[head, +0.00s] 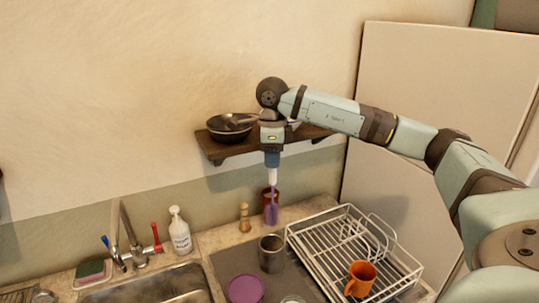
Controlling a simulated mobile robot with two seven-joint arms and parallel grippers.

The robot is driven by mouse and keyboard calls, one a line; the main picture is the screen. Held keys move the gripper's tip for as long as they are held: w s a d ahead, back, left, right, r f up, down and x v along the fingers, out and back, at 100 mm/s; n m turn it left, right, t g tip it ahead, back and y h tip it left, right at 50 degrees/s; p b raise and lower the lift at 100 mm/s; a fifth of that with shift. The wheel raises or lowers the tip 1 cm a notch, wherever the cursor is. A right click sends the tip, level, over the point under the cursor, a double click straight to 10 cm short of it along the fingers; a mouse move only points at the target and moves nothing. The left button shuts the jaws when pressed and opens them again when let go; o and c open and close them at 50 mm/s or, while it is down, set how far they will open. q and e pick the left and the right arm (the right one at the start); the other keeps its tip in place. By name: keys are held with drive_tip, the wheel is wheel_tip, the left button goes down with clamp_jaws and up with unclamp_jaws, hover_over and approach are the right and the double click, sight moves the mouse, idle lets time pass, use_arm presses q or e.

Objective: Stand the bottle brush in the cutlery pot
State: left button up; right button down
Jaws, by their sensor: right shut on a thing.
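The bottle brush (271,211) hangs upright from my right gripper (272,163), with a pale handle and its purple head down. My right gripper is shut on the handle end. A dark grey metal pot (271,259), which looks like the cutlery pot, stands on the draining surface below. The brush head shows above the pot in the picture and apart from it. A dark red container (277,196) stands on the counter behind the brush, partly hidden by it. My left gripper is not in view.
A wall shelf (222,151) with a dark pan (233,126) is behind my right wrist. A white dish rack (318,256) holds an orange mug (360,278). A wooden mill (244,218), soap bottle (180,235), purple dish (245,289) and sink tap (128,235) are left.

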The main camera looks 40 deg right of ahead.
sight(271, 203)
drive_tip(key=shift+w+f+b, duration=0.15)
drive_tip(key=shift+f+b, duration=0.2)
drive_tip(key=shift+f, duration=0.5)
drive_tip(key=shift+f+b, duration=0.55)
drive_tip(key=shift+f, duration=0.4)
wheel_tip(271, 203, down, 2)
drive_tip(key=shift+f+b, duration=0.1)
drive_tip(key=shift+b, duration=0.5)
drive_tip(key=shift+f+b, duration=0.7)
drive_tip(key=shift+f, duration=0.25)
drive_tip(key=shift+f+b, duration=1.8)
drive_tip(key=shift+f, duration=0.85)
